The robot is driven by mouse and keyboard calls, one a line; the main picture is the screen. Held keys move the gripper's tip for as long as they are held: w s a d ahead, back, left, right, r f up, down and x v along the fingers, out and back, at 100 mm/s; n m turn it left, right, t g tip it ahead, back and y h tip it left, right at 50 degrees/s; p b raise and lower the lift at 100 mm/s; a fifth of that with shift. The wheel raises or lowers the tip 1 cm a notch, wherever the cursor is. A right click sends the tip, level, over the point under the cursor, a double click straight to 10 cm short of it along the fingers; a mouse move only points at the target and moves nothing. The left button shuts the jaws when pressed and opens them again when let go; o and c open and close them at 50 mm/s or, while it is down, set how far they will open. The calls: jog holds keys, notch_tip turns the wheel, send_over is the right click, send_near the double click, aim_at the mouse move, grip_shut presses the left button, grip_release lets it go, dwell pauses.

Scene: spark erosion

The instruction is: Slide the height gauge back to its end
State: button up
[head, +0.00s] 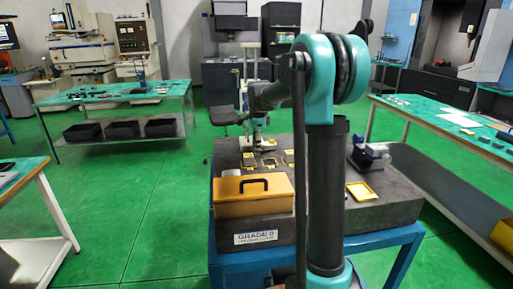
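The height gauge (244,75) looks to be the tall thin upright at the far left part of the dark granite plate (313,200). It stands upright behind the wooden box, and its lower part is partly covered by my arm's end. My gripper (258,142) hangs low over the far part of the plate, close to the gauge on its right. It is small and cluttered here, so I cannot tell whether it touches the gauge or whether its fingers are open.
An orange-brown box (253,196) with a black handle stands on the plate's near left. Several yellow-edged pieces lie mid-plate, and a yellow tray (361,191) lies right. A blue-grey device (370,155) stands at the right edge. My arm's column blocks the middle. Green-topped tables (113,90) flank the plate.

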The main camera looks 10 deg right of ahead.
jog(key=shift+c, duration=0.4)
grip_shut()
jog(key=d, duration=2.5)
jog(key=shift+d, duration=0.1)
jog(key=shift+o, duration=0.4)
grip_release()
jog(key=shift+r, duration=0.1)
